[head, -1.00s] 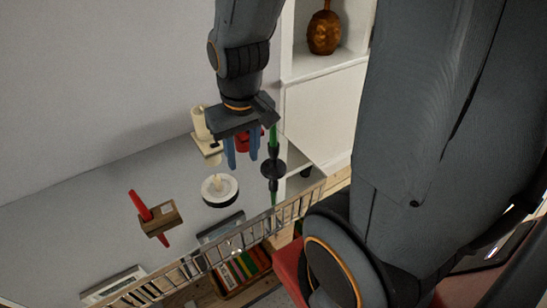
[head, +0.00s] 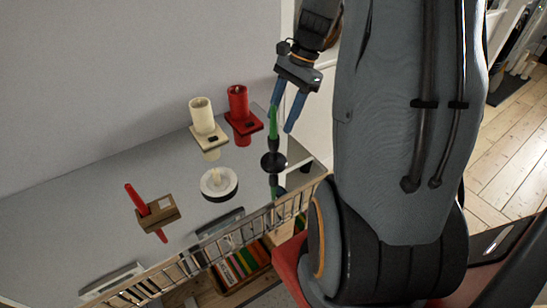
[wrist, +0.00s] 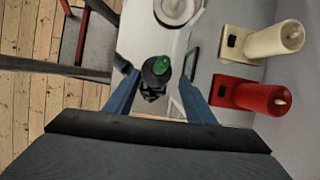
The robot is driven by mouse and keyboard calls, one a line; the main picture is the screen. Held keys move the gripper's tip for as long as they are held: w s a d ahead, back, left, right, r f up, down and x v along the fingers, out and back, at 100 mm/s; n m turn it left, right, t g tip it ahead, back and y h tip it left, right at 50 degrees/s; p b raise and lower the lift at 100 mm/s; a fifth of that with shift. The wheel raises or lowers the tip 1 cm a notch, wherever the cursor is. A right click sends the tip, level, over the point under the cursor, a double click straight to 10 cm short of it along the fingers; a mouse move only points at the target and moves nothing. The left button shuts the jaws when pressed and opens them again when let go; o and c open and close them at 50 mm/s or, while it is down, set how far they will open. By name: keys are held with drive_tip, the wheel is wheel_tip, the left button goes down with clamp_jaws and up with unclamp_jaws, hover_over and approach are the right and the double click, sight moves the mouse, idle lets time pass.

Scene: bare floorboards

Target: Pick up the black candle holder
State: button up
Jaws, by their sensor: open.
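The black candle holder (head: 273,162) stands upright on the shiny grey top of a shelf unit, near its right end, with a green candle (head: 274,121) in it. My gripper (head: 282,117) has its two blue fingers apart and empty, above the holder and close to the candle's upper part. In the wrist view, the green candle (wrist: 161,65) and the black holder (wrist: 147,70) lie between the open fingers (wrist: 160,80). I cannot tell whether a finger touches the candle.
A red candle (head: 239,102) and a cream candle (head: 202,116) stand on square holders behind, to the left. A round white candle dish (head: 219,184) and a wooden holder with a red candle (head: 159,211) are further left. A metal rail (head: 205,262) runs along the front edge.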

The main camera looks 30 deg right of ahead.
sight(274, 139)
drive_tip(key=shift+p+x, duration=1.15)
drive_tip(key=shift+x, duration=2.7)
drive_tip(key=shift+s, duration=0.2)
clamp_jaws()
